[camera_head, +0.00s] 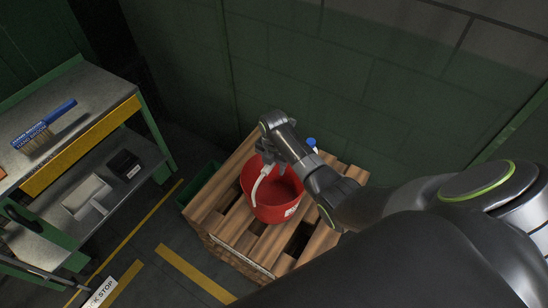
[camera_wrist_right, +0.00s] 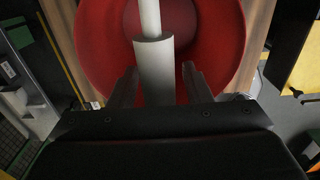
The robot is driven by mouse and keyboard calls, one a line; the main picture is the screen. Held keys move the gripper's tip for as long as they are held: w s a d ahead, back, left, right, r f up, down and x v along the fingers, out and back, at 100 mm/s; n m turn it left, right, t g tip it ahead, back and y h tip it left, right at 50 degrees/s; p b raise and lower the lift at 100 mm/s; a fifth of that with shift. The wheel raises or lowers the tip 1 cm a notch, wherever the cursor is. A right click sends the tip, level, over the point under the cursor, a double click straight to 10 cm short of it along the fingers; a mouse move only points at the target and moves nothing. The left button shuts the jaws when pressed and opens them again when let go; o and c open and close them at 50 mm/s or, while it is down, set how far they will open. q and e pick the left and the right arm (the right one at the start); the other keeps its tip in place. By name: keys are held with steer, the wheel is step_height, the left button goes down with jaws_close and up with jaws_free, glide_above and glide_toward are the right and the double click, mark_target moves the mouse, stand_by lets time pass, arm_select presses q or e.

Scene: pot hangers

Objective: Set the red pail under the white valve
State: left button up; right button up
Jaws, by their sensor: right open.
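The red pail (camera_head: 272,213) stands upright on a wooden pallet (camera_head: 228,190) in the head view. Its red inside (camera_wrist_right: 222,42) fills the top of the wrist view. A white bar-like handle (camera_head: 257,187) crosses the pail's left side. In the wrist view its thick white grip (camera_wrist_right: 154,68) lies between the fingers. My right gripper (camera_head: 266,160) is over the pail, with its fingers (camera_wrist_right: 159,80) open on either side of the grip. I cannot tell whether they touch it. No white valve can be made out clearly. My left gripper is not in view.
A small blue-topped object (camera_head: 311,143) shows behind the pail, partly hidden by my right arm. A green bin (camera_head: 201,181) sits left of the pallet. A workbench (camera_head: 95,85) with a blue-handled brush (camera_head: 45,128) stands at left. A dark green wall closes the back.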

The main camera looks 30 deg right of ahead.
steer(key=shift+o, duration=0.5)
step_height(320, 180, up, 12)
steer(key=shift+f, duration=0.2)
step_height(320, 180, up, 6)
steer(key=p, duration=0.2)
step_height(320, 180, down, 5)
steer(key=b, duration=0.4)
steer(key=shift+w+f+b, duration=0.1)
steer(key=shift+f+b, duration=0.05)
steer(key=shift+b, duration=0.25)
step_height(320, 180, down, 12)
steer(key=p, duration=0.2)
steer(key=shift+a+f, duration=0.15)
steer(key=shift+f+p, duration=0.25)
steer(key=shift+p, duration=0.05)
jaws_close()
